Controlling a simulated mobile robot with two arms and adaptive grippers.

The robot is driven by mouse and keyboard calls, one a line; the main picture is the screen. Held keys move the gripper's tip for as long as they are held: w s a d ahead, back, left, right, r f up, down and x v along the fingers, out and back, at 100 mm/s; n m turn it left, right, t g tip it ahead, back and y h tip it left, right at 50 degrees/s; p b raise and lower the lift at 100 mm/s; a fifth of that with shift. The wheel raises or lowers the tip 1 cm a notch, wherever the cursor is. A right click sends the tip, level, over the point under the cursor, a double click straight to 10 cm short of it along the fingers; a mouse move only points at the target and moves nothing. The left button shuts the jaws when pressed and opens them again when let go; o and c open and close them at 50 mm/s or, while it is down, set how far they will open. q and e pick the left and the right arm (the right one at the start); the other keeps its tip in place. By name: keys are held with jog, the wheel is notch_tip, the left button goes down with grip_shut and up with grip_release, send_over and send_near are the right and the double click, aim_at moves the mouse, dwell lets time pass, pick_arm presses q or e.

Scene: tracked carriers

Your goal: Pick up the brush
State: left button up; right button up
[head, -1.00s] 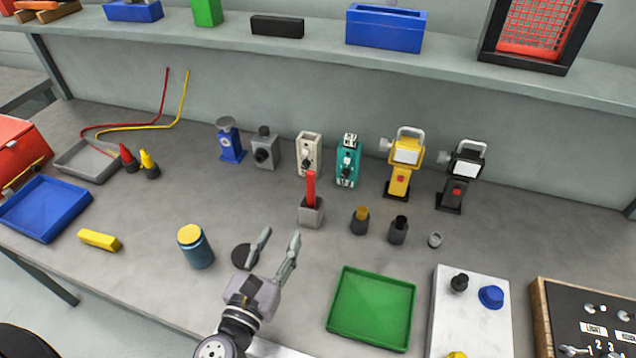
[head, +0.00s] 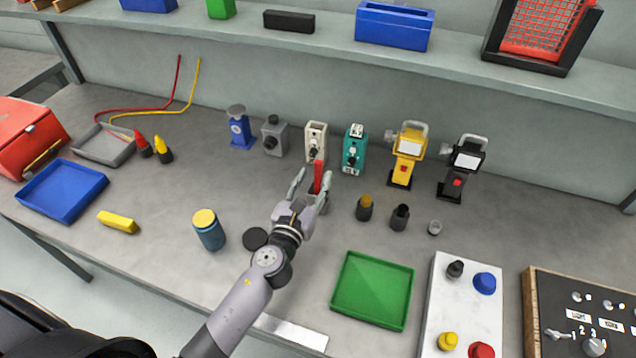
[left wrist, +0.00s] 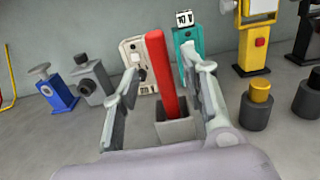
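The brush shows as a red upright handle (head: 319,176) standing in a small grey holder (left wrist: 177,130); its lower end is hidden inside the holder. The red handle also shows in the left wrist view (left wrist: 162,75). My left gripper (head: 311,180) is open, with one finger on each side of the handle. In the left wrist view the fingers (left wrist: 162,72) stand apart from the handle, with gaps on both sides. In the head view the gripper partly hides the holder. My right gripper is not in view.
Behind the holder stand a white device (head: 315,140) and a teal device (head: 354,150). To the right are a brown-capped bottle (head: 364,210) and a dark bottle (head: 400,217). A blue jar (head: 209,232) and black disc (head: 255,238) lie left. A green tray (head: 372,290) is in front.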

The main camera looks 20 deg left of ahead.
aim_at(317, 176)
pick_arm(q)
jog(key=w, duration=0.3)
jog(key=shift+w+d+f, duration=0.1)
jog(key=shift+w+d, duration=0.05)
jog(key=shift+d, duration=0.05)
jog(key=shift+c, duration=0.2)
grip_shut()
